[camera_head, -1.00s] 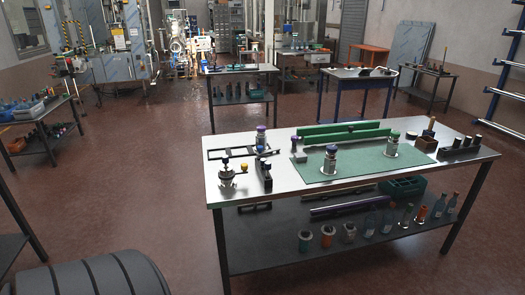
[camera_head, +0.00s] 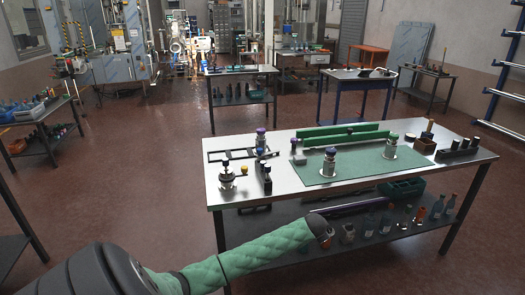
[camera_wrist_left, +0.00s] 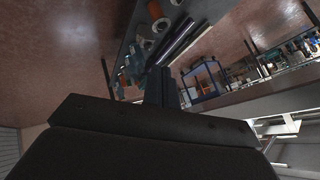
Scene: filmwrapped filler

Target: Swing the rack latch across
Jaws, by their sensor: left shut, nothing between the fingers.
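My left arm reaches in from the lower left in a green sleeve, and its end (camera_head: 325,235) is in front of the table's lower shelf, below the tabletop. In the left wrist view my left gripper (camera_wrist_left: 162,88) shows as dark fingers together, with nothing held. A flat black rack-like frame (camera_head: 226,154) lies at the tabletop's back left. I cannot tell which part is the rack latch. The gripper is apart from all these.
The metal table (camera_head: 215,188) carries a green mat (camera_head: 345,172) with jars, a green bar (camera_head: 345,133) behind, and a dark holder (camera_head: 460,150) at right. Bottles and cups crowd the lower shelf (camera_head: 250,235). Floor left of the table is open.

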